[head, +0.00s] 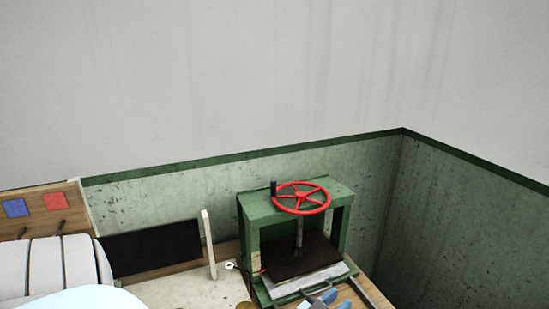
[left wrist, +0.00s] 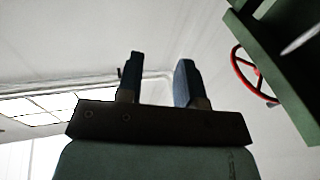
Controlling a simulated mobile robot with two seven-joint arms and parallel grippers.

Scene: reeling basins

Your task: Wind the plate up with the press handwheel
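A green press (head: 250,212) stands on a wooden top at the lower right of the head view. Its red handwheel (head: 302,210) lies flat on the top beam, with a dark upright knob (head: 273,187) at its left rim. A screw (head: 299,235) runs down to the dark plate (head: 300,262), which sits just over a pale grey block (head: 305,283). My left gripper (head: 335,300) is low in front of the press, apart from the wheel. In the left wrist view its fingers (left wrist: 158,75) stand apart with nothing between them; the handwheel (left wrist: 238,72) and press frame (left wrist: 285,75) show at the right.
A dark panel (head: 155,248) and a pale upright post (head: 208,245) stand left of the press. A wooden board (head: 45,212) with blue and red squares is at the far left. Green-and-grey walls close the corner behind. The space above the wheel is free.

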